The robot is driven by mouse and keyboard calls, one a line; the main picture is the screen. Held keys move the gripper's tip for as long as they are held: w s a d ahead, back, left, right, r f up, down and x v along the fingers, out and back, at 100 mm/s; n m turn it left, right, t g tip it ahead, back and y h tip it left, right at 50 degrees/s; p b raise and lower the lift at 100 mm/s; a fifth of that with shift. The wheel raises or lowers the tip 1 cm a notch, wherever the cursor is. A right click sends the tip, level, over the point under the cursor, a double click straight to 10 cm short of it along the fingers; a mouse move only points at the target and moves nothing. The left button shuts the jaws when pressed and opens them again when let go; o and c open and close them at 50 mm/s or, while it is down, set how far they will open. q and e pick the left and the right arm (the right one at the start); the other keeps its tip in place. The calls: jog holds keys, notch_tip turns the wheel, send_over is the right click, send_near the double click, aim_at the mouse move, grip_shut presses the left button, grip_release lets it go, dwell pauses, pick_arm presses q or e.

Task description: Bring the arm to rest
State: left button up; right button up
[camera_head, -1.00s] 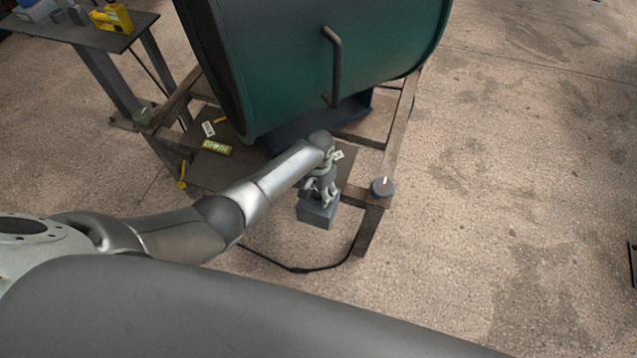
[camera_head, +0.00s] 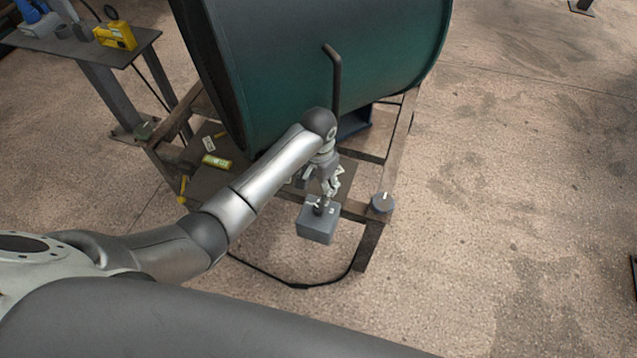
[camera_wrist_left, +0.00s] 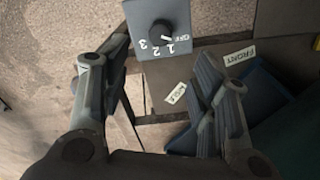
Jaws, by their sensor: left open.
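My left arm reaches in from the left, with its left gripper (camera_head: 327,195) pointing down above a grey control box (camera_head: 317,229). In the left wrist view the gripper (camera_wrist_left: 160,58) has its fingers spread wide, with nothing between them. The box's black knob (camera_wrist_left: 162,31) lies beyond the fingertips, clear of them. Its dial reads OFF, 1, 2 and 3, and the white mark seems to point near 1. My right gripper is not in view.
A large green drum (camera_head: 290,60) with a bent handle (camera_head: 336,80) stands close behind the gripper on a metal frame (camera_head: 398,140). A side table (camera_head: 70,44) holds a yellow device (camera_head: 116,35). Open floor lies right.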

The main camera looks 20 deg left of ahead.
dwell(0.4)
pick_arm(q)
jog(key=s+d+f, duration=0.1)
jog(key=s+f, duration=0.1)
jog(key=s, duration=0.4)
jog(key=s+a+r+n+t, duration=0.1)
jog(key=s+a+r+t, duration=0.2)
jog(key=s, duration=0.7)
jog(key=s+a+r+n+t, duration=0.1)
jog(key=s+a+r+n, duration=0.1)
jog(key=s+a+r, duration=0.5)
jog(key=s+d+f+g, duration=0.1)
jog(key=s+d+f, duration=0.1)
jog(key=f, duration=1.2)
jog(key=s+d+f+g, duration=0.1)
jog(key=s+d+f, duration=0.1)
jog(key=f, duration=1.2)
jog(key=s+a+f, duration=0.1)
jog(key=s+f, duration=0.7)
jog(key=s+a+f+g+b, duration=0.1)
jog(key=s+a+f, duration=0.1)
jog(key=s+f, duration=0.6)
jog(key=shift+s+a+f+m, duration=0.25)
jog(key=shift+m, duration=0.05)
